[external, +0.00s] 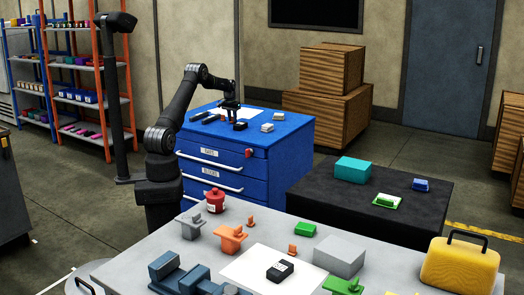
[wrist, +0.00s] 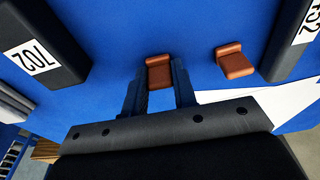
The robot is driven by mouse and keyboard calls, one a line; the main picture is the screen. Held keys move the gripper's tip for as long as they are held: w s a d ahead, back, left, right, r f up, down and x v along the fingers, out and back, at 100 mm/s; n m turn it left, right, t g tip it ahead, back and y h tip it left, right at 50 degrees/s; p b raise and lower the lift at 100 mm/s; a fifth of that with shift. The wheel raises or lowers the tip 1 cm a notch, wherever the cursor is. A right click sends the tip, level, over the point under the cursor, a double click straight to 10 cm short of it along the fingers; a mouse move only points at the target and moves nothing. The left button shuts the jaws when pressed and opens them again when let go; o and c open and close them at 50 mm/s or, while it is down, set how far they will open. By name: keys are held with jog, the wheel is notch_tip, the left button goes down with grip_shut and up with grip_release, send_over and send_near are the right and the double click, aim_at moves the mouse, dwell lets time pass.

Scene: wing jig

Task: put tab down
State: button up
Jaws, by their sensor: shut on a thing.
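My gripper (external: 232,118) is over the blue drawer cabinet's top (external: 290,125). In the wrist view, my gripper (wrist: 158,88) is shut on a brown tab (wrist: 158,73), which sits between the two fingertips. The tab is close to the blue surface; I cannot tell whether it touches it. A second brown tab (wrist: 233,60) lies to the right on the blue top, apart from the fingers. The held tab is too small to make out in the external view.
Dark labelled blocks flank the tabs: one marked 702 (wrist: 40,45) at left, another (wrist: 300,35) at right. White paper (wrist: 285,105) lies at right. In the external view, light grey pieces (external: 278,116) lie on the cabinet. A grey table (external: 135,270) with several parts stands in front.

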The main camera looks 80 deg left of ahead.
jog(key=shift+f, duration=0.1)
jog(key=o, duration=1)
notch_tip(320, 180, up, 12)
jog(key=s+d, duration=0.1)
jog(key=shift+s+d, duration=0.1)
